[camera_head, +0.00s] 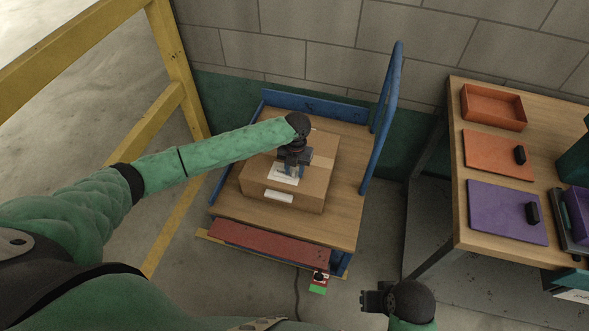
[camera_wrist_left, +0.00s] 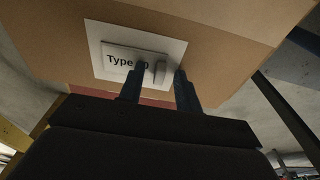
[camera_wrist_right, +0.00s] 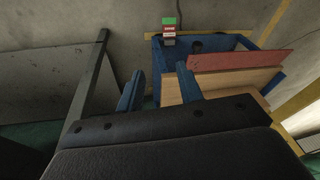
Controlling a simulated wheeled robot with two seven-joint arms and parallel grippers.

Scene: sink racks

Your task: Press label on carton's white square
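The brown carton (camera_head: 318,180) sits on the cart, with a white square (camera_head: 276,173) on its top, partly hidden by my left gripper (camera_head: 290,172). In the left wrist view a label (camera_wrist_left: 122,58) printed "Type", its remaining text covered, lies over the white square (camera_wrist_left: 95,40), with square showing around it. A small grey tab (camera_wrist_left: 159,72) stands on the label between the fingertips. My left gripper (camera_wrist_left: 161,75) is open around this tab, with gaps visible. My right gripper (camera_head: 374,300) is open and empty, away from the carton; it also shows in the right wrist view (camera_wrist_right: 156,80).
The cart (camera_head: 345,215) has a blue frame and tall handle (camera_head: 385,115). Another white patch (camera_head: 279,197) is on the carton's front. A table (camera_head: 480,237) at right carries an orange tray (camera_head: 493,108) and orange and purple panels. A yellow railing (camera_head: 158,115) stands left.

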